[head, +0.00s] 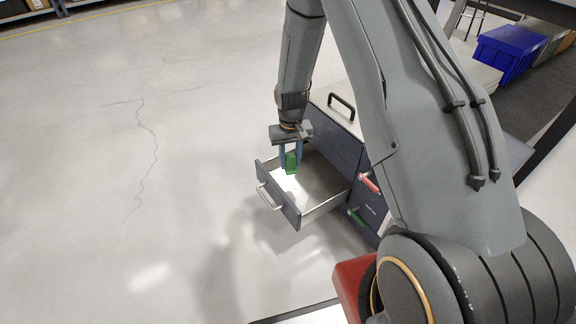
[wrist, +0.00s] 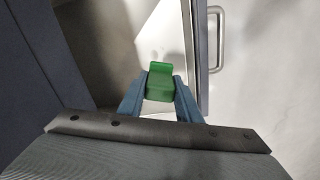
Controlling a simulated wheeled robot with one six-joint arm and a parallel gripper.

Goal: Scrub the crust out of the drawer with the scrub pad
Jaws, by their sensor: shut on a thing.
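My gripper (head: 291,158) is shut on a green scrub pad (head: 292,163). The pad (wrist: 160,83) sits between the two blue-grey fingers in the wrist view. The drawer (head: 312,200) is pulled out of a dark cabinet (head: 338,137), and my gripper is over its inside, near the front panel. I cannot tell whether the pad touches the drawer floor. A greyish patch shows on the drawer floor around the pad in the wrist view; I cannot tell crust from shadow there.
The drawer's front bears a metal handle (wrist: 217,38). Open floor (head: 90,180) lies to the left. A blue bin (head: 508,48) stands at the upper right.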

